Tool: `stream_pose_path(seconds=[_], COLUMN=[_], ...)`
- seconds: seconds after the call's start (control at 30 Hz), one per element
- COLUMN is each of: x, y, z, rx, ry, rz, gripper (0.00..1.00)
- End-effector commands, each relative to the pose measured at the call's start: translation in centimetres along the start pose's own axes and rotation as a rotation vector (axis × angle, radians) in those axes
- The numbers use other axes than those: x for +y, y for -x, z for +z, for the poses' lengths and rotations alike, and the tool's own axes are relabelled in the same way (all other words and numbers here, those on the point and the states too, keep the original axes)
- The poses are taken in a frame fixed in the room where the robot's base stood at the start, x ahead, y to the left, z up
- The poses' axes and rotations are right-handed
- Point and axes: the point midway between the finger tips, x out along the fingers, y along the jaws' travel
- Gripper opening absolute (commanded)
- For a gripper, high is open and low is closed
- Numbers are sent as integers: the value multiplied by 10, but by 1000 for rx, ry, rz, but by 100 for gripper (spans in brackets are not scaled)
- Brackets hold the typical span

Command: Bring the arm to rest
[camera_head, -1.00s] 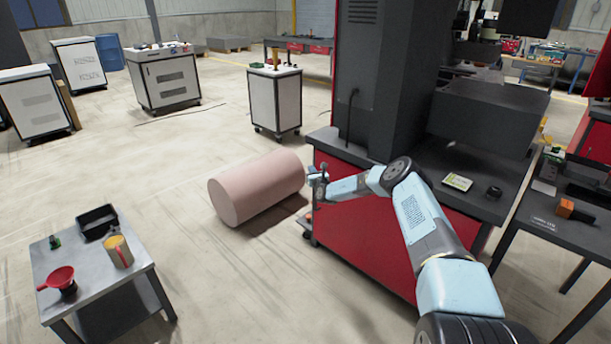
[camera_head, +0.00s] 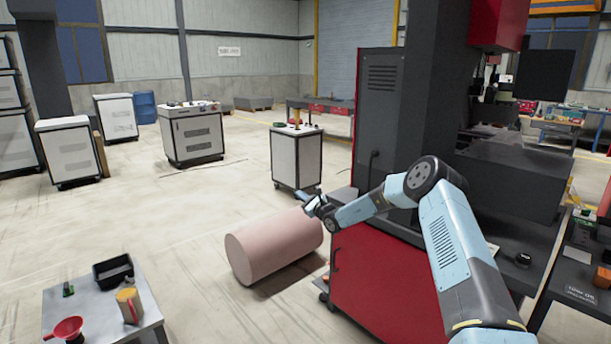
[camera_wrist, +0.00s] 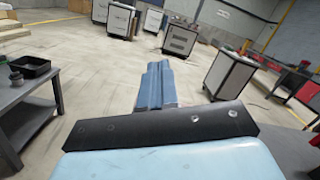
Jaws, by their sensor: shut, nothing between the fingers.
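My gripper (camera_head: 307,202) is at the end of my pale blue arm, in the middle of the head view. It is held in the air and appears in front of the far end of a pink cylinder lying on the floor. In the wrist view my gripper (camera_wrist: 158,70) points out over open floor, its fingers together with nothing between them. My arm reaches from the lower right, bends at a raised elbow and passes in front of the red and grey machine.
The pink cylinder (camera_head: 270,248) lies on the floor. The red-based machine (camera_head: 375,285) stands right beside my arm. White cabinets stand behind; the floor between is clear.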

Motion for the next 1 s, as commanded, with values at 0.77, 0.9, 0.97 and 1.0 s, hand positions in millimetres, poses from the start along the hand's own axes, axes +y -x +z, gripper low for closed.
stream_pose_path(seconds=[0.77, 0.9, 0.97, 1.0], x=[57, 65, 68, 70], y=[84, 115, 129, 139], z=[255, 284, 296, 303], rx=[-157, -155, -152, -148], ry=[665, 779, 826, 857], rz=[601, 699, 740, 767], gripper=[0, 0, 0, 0])
